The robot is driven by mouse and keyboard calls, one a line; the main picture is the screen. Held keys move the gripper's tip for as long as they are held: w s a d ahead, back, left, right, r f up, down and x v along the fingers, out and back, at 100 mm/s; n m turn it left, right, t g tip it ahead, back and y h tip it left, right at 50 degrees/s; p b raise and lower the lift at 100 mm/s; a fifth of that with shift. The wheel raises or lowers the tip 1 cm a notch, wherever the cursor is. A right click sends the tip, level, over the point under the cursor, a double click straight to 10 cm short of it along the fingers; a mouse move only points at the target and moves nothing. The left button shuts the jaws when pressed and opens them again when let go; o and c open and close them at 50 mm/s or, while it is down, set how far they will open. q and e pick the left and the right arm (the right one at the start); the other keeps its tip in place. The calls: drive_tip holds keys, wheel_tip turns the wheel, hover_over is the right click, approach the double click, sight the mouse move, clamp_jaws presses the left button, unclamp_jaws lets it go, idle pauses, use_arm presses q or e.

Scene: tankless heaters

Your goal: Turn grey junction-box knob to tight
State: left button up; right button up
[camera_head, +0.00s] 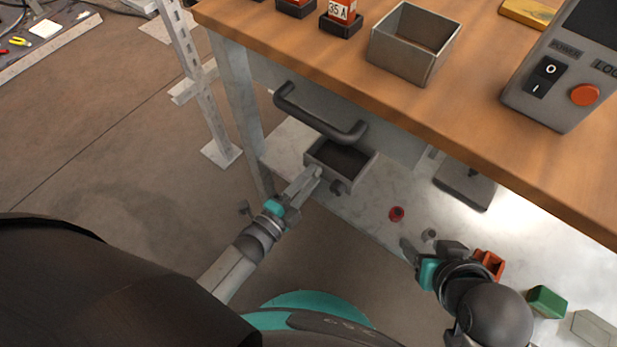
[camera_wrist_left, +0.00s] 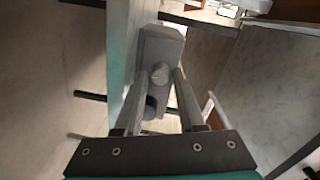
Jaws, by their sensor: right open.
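The grey junction box (camera_head: 366,171) is an open-topped box low under the workbench. One small round knob (camera_head: 338,187) shows on its near side. In the left wrist view the box (camera_wrist_left: 160,45) has a light grey round knob (camera_wrist_left: 160,73) and a darker round part (camera_wrist_left: 150,106) below it. My left gripper (camera_head: 316,172) is at the box's near left side. Its two fingers are apart, with the light knob seen between their tips; contact cannot be told. My right gripper (camera_head: 426,246) is open and empty, low to the right.
A grey handle bar (camera_head: 318,117) juts out above the box, under the wooden bench top (camera_head: 300,55). A red knob (camera_head: 397,214), an orange part (camera_head: 489,263) and a green block (camera_head: 546,302) lie to the right. A bench leg (camera_head: 237,100) stands left of the box.

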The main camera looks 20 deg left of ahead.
use_arm(q)
drive_tip(key=shift+o, duration=1.3)
drive_tip(key=shift+n, duration=0.3)
